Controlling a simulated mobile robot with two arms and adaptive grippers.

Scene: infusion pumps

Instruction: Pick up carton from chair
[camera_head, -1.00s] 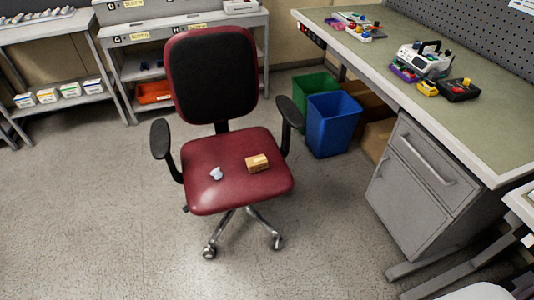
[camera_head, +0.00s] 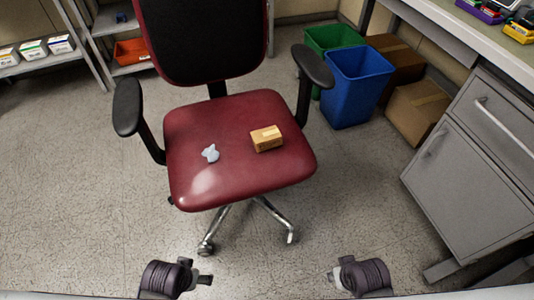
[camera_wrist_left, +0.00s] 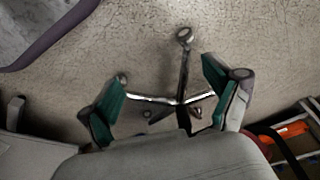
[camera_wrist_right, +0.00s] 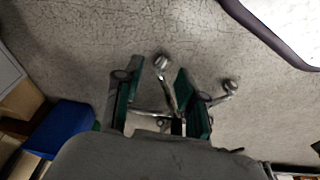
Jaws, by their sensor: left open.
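The carton (camera_head: 266,138), a small tan box, lies on the right part of the red seat of the chair (camera_head: 195,186). My left gripper (camera_head: 204,279) is at the bottom of the head view, in front of the chair and well apart from the carton. In the left wrist view its green-padded fingers (camera_wrist_left: 163,82) are spread with nothing between them. My right gripper (camera_head: 333,277) is also low in front of the chair. In the right wrist view its fingers (camera_wrist_right: 156,75) are apart and empty. The carton is not visible in either wrist view.
A small pale crumpled item (camera_head: 210,153) lies left of the carton. Armrests (camera_head: 127,106) and (camera_head: 313,66) flank the seat. A blue bin (camera_head: 355,86), green bin (camera_head: 331,39), brown boxes (camera_head: 417,108) and grey cabinet (camera_head: 470,150) stand right. Floor in front is clear.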

